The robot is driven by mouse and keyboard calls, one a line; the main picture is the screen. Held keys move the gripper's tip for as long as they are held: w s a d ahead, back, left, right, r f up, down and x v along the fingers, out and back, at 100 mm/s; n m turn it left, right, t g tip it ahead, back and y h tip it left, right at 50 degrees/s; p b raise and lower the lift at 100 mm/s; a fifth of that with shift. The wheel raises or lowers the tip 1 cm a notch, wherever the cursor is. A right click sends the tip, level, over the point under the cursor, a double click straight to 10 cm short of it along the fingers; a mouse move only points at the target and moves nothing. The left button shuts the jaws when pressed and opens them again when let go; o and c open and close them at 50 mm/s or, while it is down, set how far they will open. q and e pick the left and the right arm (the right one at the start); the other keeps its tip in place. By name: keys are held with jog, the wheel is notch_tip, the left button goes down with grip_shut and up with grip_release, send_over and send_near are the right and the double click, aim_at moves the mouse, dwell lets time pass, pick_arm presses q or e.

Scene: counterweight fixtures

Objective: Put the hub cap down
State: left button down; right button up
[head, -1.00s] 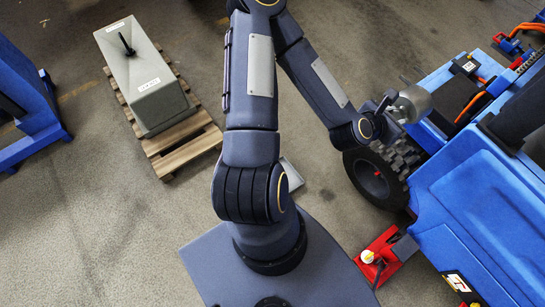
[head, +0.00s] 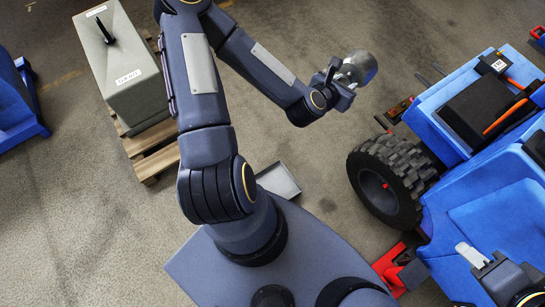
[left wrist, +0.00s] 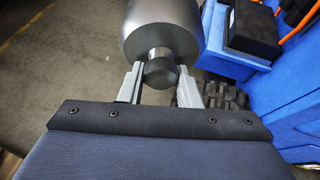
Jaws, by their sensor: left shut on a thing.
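The hub cap (head: 359,67) is a grey metallic round piece with a short, narrower stub. My left gripper (head: 340,83) is shut on it and holds it up over the concrete floor, left of the vehicle's wheel. In the left wrist view the two fingers (left wrist: 160,85) grip the stub of the hub cap (left wrist: 162,28) from both sides, with the wide body beyond them. My right gripper (head: 472,256) is at the lower right, over the blue vehicle. Only a pale fingertip part of it shows clearly, so its opening cannot be told.
A shallow grey tray (head: 279,181) lies on the floor beside my base. The blue vehicle (head: 465,110) with its black knobby wheel (head: 385,185) and a red jack (head: 388,264) stands right. A grey counterweight (head: 125,75) sits on a wooden pallet (head: 152,160) at left. Floor between is clear.

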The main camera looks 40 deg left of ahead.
pick_arm(q)
jog(key=w+f+m+g+h+b, duration=0.2)
jog(key=w+f+m+h+b, duration=0.1)
jog(key=f+b, duration=3.6)
jog(key=s+d+f+m+g+y+p, duration=0.1)
jog(key=s+d+f+m+g+p, duration=0.2)
jog(key=f+m+g, duration=0.6)
jog(key=s+f+m+g+p, duration=0.4)
jog(key=f+m, duration=0.3)
jog(key=m, duration=0.7)
jog(key=s+a+f+m+t+h, duration=0.15)
jog(key=s+a+f+m, duration=0.25)
jog(key=s+m, duration=0.5)
jog(key=s+a+f+m+t+h, duration=0.1)
jog(key=s+a+f+m+t, duration=0.3)
jog(key=m, duration=0.9)
jog(key=shift+g, duration=0.55)
jog(key=w+a+f+b, duration=0.2)
jog(key=w+a+f, duration=0.1)
jog(key=f, duration=0.1)
jog(key=w+a+f+b, duration=0.2)
jog(key=w+a+f, duration=0.1)
jog(key=f, duration=0.1)
jog(key=w+a+f+b, duration=0.3)
jog(key=a+f, duration=0.1)
jog(key=shift+f, duration=0.25)
jog(key=shift+w+r, duration=0.1)
